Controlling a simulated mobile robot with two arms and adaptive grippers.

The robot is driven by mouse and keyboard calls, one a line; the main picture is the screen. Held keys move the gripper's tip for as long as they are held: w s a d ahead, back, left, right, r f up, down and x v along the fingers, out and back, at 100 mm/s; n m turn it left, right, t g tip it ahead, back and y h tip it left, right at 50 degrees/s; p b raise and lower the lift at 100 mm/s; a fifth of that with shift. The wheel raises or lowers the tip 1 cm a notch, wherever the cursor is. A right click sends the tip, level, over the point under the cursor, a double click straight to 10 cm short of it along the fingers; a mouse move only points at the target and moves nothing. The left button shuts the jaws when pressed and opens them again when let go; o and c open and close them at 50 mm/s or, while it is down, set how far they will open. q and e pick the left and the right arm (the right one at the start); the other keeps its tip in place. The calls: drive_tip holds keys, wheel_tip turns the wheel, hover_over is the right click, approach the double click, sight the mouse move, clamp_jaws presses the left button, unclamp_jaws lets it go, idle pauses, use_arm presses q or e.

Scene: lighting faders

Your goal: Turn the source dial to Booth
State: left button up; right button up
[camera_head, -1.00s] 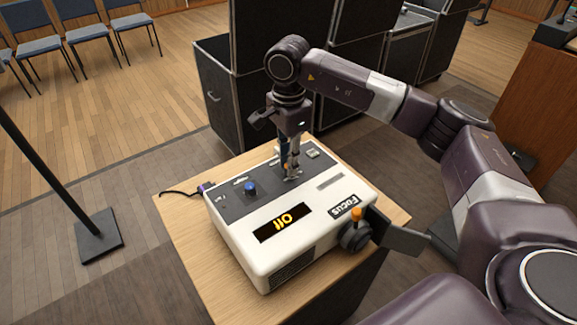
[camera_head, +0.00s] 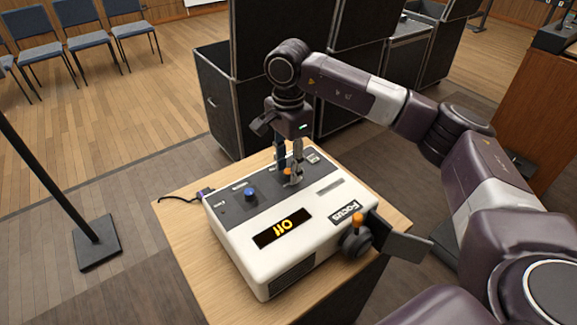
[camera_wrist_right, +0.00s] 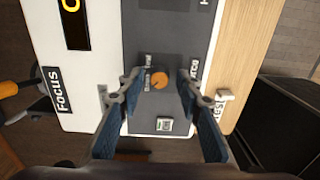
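My right gripper (camera_head: 291,180) points down over this knob, one finger on each side. In the wrist view its fingers (camera_wrist_right: 159,88) are open, with gaps between them and the knob. My left gripper is not in view.
A blue knob (camera_head: 250,194) is on the same panel. A focus crank (camera_head: 355,242) with an orange handle sticks out at the device's front right. The device stands on a wooden table (camera_head: 184,245). Black cases (camera_head: 225,125) stand behind.

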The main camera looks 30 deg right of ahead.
sight(288, 170)
drive_tip(key=shift+r, duration=0.15)
wheel_tip(288, 170, up, 12)
drive_tip(key=shift+f, duration=0.2)
idle(0.4)
idle(0.3)
